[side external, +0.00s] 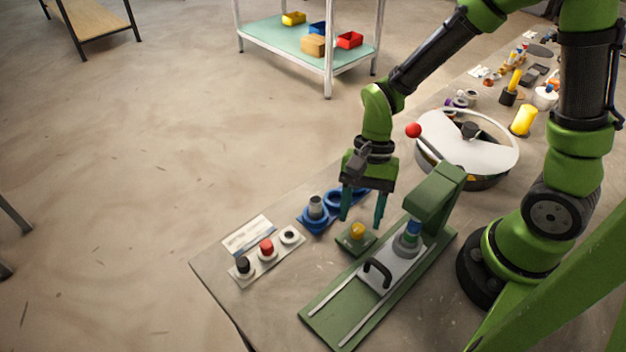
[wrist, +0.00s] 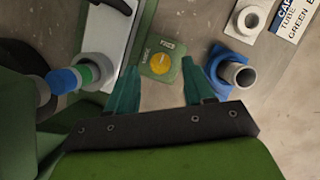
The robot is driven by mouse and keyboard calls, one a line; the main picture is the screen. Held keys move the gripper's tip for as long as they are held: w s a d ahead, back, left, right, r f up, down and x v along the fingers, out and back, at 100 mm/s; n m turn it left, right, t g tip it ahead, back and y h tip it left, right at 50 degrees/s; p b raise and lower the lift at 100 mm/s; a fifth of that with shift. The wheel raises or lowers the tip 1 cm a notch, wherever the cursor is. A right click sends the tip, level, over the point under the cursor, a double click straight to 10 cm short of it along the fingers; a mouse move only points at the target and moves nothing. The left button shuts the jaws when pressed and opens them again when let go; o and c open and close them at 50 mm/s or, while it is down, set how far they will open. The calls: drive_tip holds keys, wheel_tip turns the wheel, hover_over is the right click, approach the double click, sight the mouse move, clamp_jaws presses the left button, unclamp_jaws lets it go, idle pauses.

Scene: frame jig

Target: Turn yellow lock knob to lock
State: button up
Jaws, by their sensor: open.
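The yellow lock knob (side external: 357,230) sits on a small green plate (side external: 346,243) beside the green frame jig (side external: 335,325). In the wrist view the knob (wrist: 161,62) is round and yellow, with printed lettering on the green plate (wrist: 148,68) around it; which way the knob is turned is too small to tell. My gripper (side external: 362,222) is open and empty, pointing down just above the knob. In the wrist view its teal fingertips (wrist: 162,72) stand apart, with the knob between and slightly beyond them. I see no contact with the knob.
The jig's sliding carriage has a black handle (side external: 377,270) and a blue and grey cylinder (side external: 409,235). A blue holder (side external: 313,222) with a grey tube stands left of the knob. A white panel (side external: 268,262) with black, red and white round pieces lies near the table edge.

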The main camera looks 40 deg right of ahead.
sight(357, 232)
drive_tip(key=shift+x, duration=1.25)
clamp_jaws()
